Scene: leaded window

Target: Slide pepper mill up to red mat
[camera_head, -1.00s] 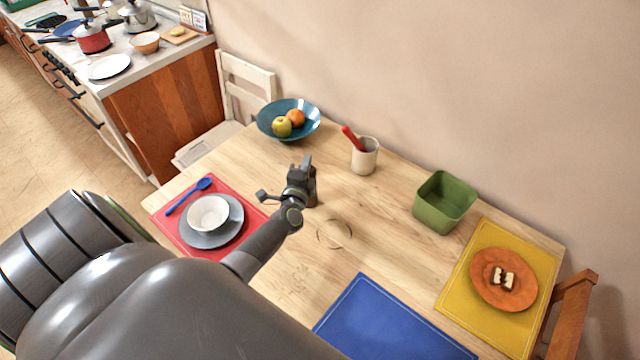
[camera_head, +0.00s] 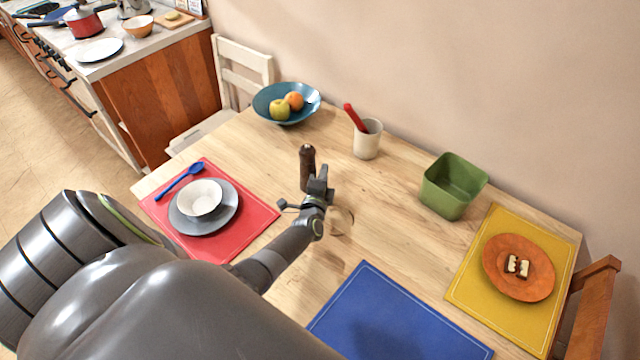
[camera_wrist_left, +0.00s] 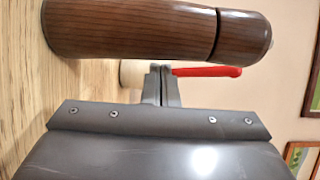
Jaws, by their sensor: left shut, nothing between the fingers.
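The dark brown pepper mill (camera_head: 307,163) stands upright on the wooden table, right of the red mat (camera_head: 257,217), with bare wood between them. My left gripper (camera_head: 319,180) is shut and empty, close beside the mill on its near right side. The mill's lower part is partly hidden by the gripper in the head view. In the left wrist view the mill (camera_wrist_left: 140,30) lies across the top of the picture, beside the closed fingers (camera_wrist_left: 160,84). I cannot tell whether they touch. My right gripper is not in view.
On the red mat are a grey plate (camera_head: 228,218) with a white bowl (camera_head: 200,198) and a blue spoon (camera_head: 182,179). A fruit bowl (camera_head: 268,108), a utensil cup (camera_head: 368,142) and a green bin (camera_head: 445,200) stand along the back. A blue mat (camera_head: 395,320) lies in front.

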